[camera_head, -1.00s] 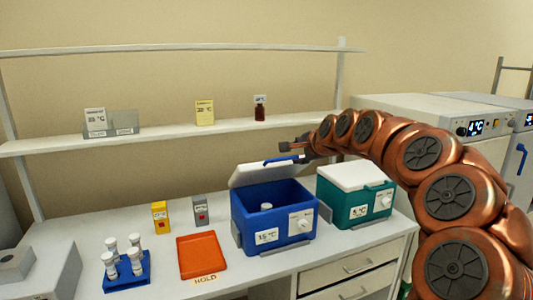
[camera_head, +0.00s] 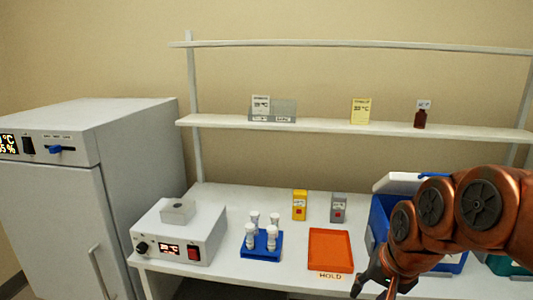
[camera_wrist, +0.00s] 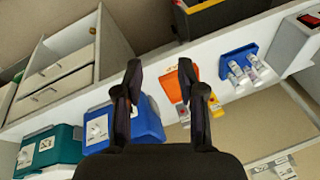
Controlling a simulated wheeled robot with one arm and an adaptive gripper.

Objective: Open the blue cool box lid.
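The blue cool box (camera_head: 378,222) stands on the bench at the right of the head view, partly hidden by my arm. Its white lid (camera_head: 390,184) is raised at the back, with a blue handle at its upper edge. The box also shows in the wrist view (camera_wrist: 147,122), where the picture is turned and my gripper covers part of it. My gripper (camera_head: 372,284) is low in front of the bench, left of the box and apart from the lid. In the wrist view its two fingers (camera_wrist: 159,70) are spread with nothing between them.
Left of the box are an orange tray (camera_head: 330,250), a yellow carton (camera_head: 299,205), a grey carton (camera_head: 338,208) and a blue vial rack (camera_head: 261,247). A teal cool box (camera_wrist: 35,148) stands beyond the blue one. A shelf (camera_head: 330,128) runs above.

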